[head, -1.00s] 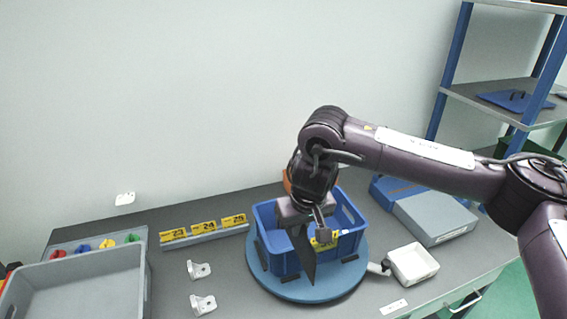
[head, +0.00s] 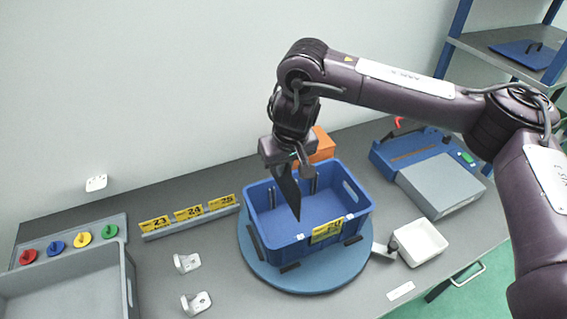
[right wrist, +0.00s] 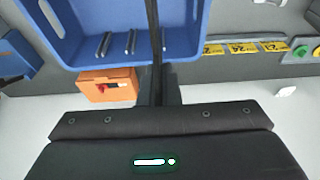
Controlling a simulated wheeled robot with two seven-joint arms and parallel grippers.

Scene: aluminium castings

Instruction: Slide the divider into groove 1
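My right gripper (head: 288,160) is shut on the divider (head: 288,192), a thin dark plate that hangs down, tilted in the head view. The divider shows nearly edge-on in the right wrist view (right wrist: 155,40). In the head view the plate overlaps the left part of the blue box (head: 292,243); whether its lower end is inside the box or above it, I cannot tell. Grey groove ribs (right wrist: 130,42) line the box's inner wall. No groove numbers are readable. The box stands on a round blue turntable (head: 305,280). My left gripper is not in view.
An orange box (head: 322,148) stands behind the blue box. A white tray (head: 422,242) and a grey-blue case (head: 440,186) are on the right. Yellow number labels (head: 189,212), white brackets (head: 187,262) and a grey bin (head: 70,285) are on the left.

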